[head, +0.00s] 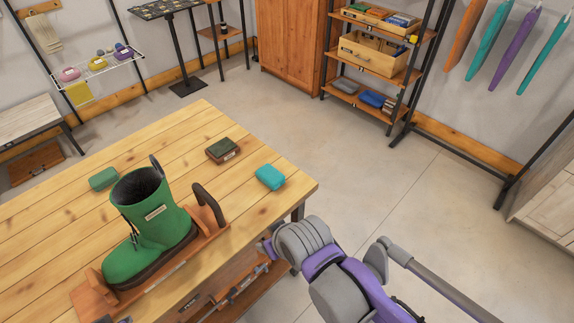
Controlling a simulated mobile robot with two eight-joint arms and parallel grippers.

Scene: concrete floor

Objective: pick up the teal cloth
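The teal cloth (270,177), a small folded block, lies on the wooden table (205,125) near its right corner. Nothing touches it from above. My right arm comes in from the bottom right, beside the table's right edge. Its end, where my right gripper (268,247) seems to be, is near the table's edge, below and apart from the cloth. Its fingers are too small and hidden to tell open from shut.
A green boot (150,225) stands in a wooden carrier (207,240) with a dark handle, left of the cloth. A dark green and brown box (223,150) and a green block (103,179) lie on the table. A shelf (375,60) stands behind; the floor rightward is clear.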

